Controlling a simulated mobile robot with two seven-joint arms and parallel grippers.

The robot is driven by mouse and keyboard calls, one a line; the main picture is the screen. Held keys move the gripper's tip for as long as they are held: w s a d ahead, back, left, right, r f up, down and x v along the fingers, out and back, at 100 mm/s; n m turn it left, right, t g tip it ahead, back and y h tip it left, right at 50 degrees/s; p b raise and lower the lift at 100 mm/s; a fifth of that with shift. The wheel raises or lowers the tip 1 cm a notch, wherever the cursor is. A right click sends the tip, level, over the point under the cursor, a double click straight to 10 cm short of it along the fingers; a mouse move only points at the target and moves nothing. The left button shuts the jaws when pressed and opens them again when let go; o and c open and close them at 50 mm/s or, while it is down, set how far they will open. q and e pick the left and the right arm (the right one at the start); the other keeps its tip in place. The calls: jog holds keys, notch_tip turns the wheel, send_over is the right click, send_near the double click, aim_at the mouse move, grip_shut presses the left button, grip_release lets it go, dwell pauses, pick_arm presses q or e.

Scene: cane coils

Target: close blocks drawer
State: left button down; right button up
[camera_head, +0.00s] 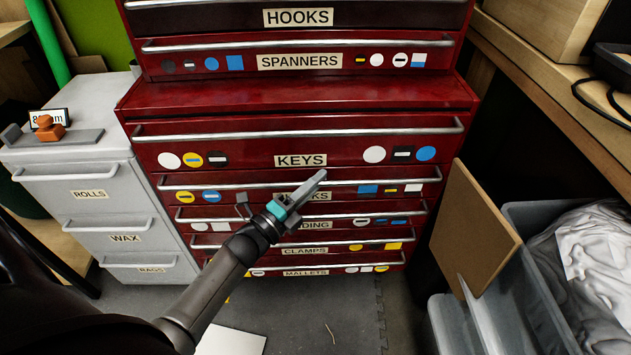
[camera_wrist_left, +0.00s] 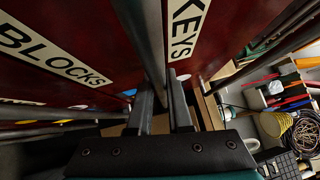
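The red cabinet (camera_head: 300,95) holds a stack of labelled drawers. The blocks drawer (camera_head: 235,182) is the one below the keys drawer (camera_head: 240,142); its label is partly hidden behind my left gripper. Its front looks about in line with the drawers around it; I cannot tell a small gap. In the left wrist view the BLOCKS label (camera_wrist_left: 52,50) is at the left and the KEYS label (camera_wrist_left: 187,22) at top centre. My left gripper (camera_head: 312,186) is in front of the blocks drawer, fingers apart, close to a handle bar (camera_wrist_left: 143,35); contact is unclear. My right gripper is not in view.
A grey drawer unit (camera_head: 75,180) stands at the left. At the right are a leaning brown board (camera_head: 475,228), a grey bin (camera_head: 535,215) with white cloth and a wooden bench (camera_head: 560,95). A white sheet (camera_head: 232,341) lies on the floor, which is otherwise mostly clear.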

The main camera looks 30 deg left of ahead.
pick_arm(q)
jog(key=c, duration=0.9)
grip_release()
jog(key=shift+w+a, duration=0.1)
jog(key=shift+a, duration=0.05)
jog(key=shift+o, duration=0.3)
jog(key=shift+f, duration=0.1)
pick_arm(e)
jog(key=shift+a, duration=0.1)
pick_arm(q)
jog(key=p+v, duration=0.3)
jog(key=v, duration=1.2)
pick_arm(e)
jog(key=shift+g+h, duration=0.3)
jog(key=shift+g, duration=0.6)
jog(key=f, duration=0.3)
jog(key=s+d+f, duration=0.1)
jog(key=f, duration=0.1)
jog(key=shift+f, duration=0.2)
